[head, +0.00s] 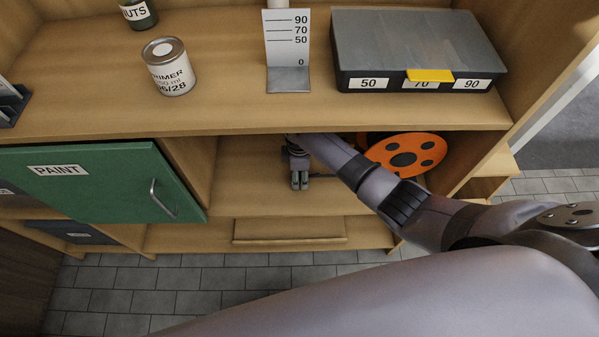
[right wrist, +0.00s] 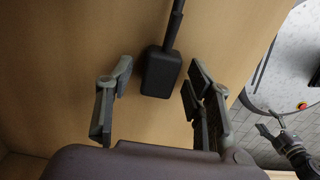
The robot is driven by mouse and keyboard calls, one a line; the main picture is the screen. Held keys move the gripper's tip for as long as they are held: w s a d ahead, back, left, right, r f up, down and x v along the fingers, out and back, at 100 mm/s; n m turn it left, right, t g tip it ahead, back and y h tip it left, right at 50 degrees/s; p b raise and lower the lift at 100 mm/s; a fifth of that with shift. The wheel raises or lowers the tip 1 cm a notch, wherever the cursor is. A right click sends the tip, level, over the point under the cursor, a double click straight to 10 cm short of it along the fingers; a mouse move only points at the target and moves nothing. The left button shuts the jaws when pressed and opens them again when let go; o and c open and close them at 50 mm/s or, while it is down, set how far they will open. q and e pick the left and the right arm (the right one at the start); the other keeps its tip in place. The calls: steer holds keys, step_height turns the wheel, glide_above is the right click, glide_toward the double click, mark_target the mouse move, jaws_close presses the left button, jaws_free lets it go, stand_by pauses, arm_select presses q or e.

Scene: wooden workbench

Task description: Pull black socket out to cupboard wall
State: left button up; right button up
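The black socket (right wrist: 162,74) is a dark block with a cable rising from its far end, lying on the wooden shelf board in the right wrist view. My right gripper (right wrist: 159,66) is open, one finger on each side of the socket's near end, with gaps to both. In the head view my right gripper (head: 300,181) is inside the open cupboard bay, left of the orange reel (head: 406,155). I cannot make out the socket in the head view. My left gripper (right wrist: 270,130) seems to show small at the lower right of the right wrist view; its opening is unclear.
The worktop above the bay holds a primer tin (head: 168,68), a scale stand (head: 288,50) and a lidded organiser box (head: 418,55). A green PAINT door (head: 95,185) is left of the bay. My right arm passes in front of the reel.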

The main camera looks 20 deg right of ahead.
jaws_close()
stand_by(0.4)
